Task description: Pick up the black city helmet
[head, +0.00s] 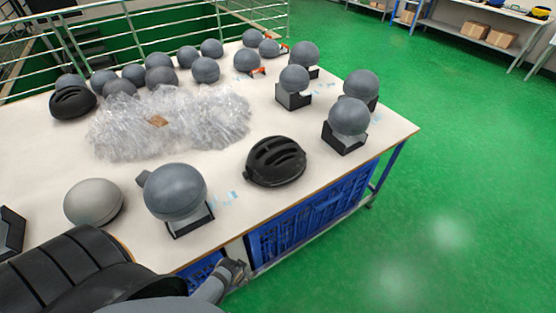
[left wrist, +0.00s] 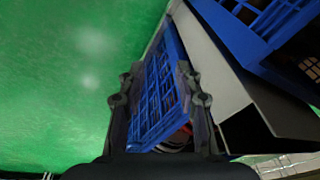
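A black vented helmet (head: 275,161) lies on the white table (head: 225,240) near its front edge. A second black helmet (head: 73,101) sits at the far left of the table; I cannot tell which one is the city helmet. My left gripper (head: 238,272) is beyond the front table edge, below the tabletop and apart from both helmets. In the left wrist view its two fingers (left wrist: 158,85) are spread, with a blue crate (left wrist: 157,92) behind the gap and nothing held. My right gripper is not in view.
Grey head forms, some on black stands (head: 345,139), crowd the table around the near helmet. A large grey ball-shaped form (head: 175,191) stands to its left. Clear plastic wrap (head: 170,122) covers the middle. Blue crates (head: 310,212) sit under the table. Green floor (head: 460,180) is free at right.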

